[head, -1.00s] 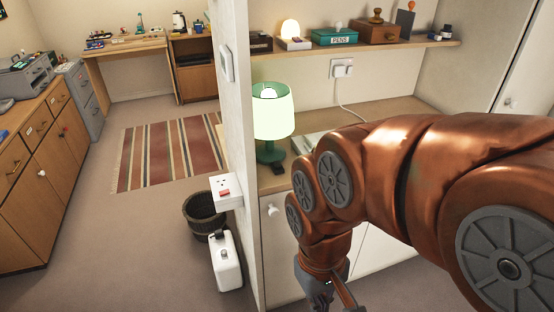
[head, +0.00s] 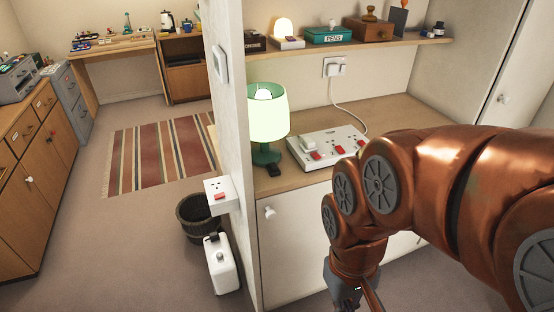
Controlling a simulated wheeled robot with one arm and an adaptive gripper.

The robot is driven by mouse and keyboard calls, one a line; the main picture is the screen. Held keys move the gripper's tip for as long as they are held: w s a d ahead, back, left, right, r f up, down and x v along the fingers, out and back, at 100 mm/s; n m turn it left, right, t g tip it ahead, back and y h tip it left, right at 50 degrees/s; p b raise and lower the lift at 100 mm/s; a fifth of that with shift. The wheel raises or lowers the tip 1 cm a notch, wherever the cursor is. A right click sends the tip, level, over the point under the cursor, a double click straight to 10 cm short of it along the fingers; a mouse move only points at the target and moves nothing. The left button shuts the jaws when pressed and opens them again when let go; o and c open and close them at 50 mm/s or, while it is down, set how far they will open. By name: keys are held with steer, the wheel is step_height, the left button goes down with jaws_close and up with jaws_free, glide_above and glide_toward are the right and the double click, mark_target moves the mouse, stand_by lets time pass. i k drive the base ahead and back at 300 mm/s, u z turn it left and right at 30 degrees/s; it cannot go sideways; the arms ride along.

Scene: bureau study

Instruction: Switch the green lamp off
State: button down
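The green lamp (head: 267,113) stands at the left end of the wooden counter, against the partition wall. Its shade glows, so it is lit. A small dark object (head: 274,170) lies on the counter in front of its base; I cannot tell what it is. A white power strip (head: 326,147) with red switches and a plug lies on the counter to the right of the lamp. My gripper (head: 360,300) hangs low in front of the white cabinet, at the bottom of the picture. It is partly cut off, and its finger opening is unclear.
A wall socket (head: 334,67) has a white cord running down toward the strip. Another socket with a red switch (head: 221,195) is on the partition's end. A shelf (head: 395,43) above holds a small lit lamp (head: 284,32) and boxes. A basket (head: 196,216) and white canister (head: 221,265) stand on the floor.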

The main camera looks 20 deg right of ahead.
mark_target(272, 165)
steer(key=k, duration=0.75)
steer(key=u, duration=0.8)
steer(key=i, duration=1)
steer(key=u, duration=0.05)
